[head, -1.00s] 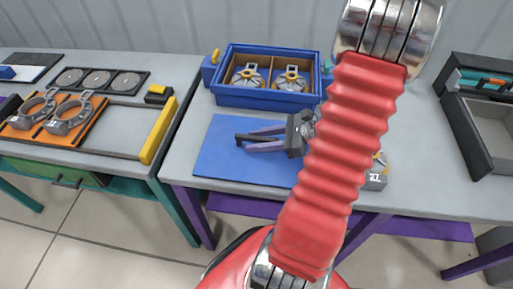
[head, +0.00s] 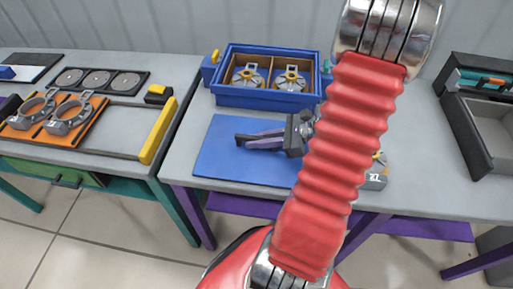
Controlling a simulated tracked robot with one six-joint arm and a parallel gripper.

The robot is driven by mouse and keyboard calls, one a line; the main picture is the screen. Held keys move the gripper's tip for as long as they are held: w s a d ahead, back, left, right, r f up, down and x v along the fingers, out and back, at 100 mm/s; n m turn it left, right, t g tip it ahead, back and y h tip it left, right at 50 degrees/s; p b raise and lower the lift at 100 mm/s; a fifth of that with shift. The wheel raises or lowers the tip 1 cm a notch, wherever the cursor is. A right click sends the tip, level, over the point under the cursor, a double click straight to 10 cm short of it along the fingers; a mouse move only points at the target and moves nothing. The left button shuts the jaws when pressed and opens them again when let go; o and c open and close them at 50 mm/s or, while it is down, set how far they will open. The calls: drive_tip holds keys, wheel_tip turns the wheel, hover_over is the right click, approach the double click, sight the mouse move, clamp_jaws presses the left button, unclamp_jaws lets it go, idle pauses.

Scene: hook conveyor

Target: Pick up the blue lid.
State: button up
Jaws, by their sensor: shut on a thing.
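The blue lid (head: 221,167) is a flat blue panel lying on the grey table in front of the blue box. My gripper (head: 244,140) reaches over it from the right, with its purple fingers and dark tips close together above the lid's left-middle part. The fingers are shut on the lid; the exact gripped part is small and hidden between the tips. The lid looks flat on the table. My red arm hides the lid's right end.
The open blue box (head: 265,97) behind the lid holds two grey-and-yellow parts. A grey part marked with a number (head: 376,178) sits right of my arm. A dark tray (head: 488,125) is at the far right. An orange tray (head: 72,130) lies on the left table.

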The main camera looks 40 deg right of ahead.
sight(257, 137)
drive_tip(key=shift+r, duration=0.15)
clamp_jaws()
drive_tip(key=shift+r, duration=4.9)
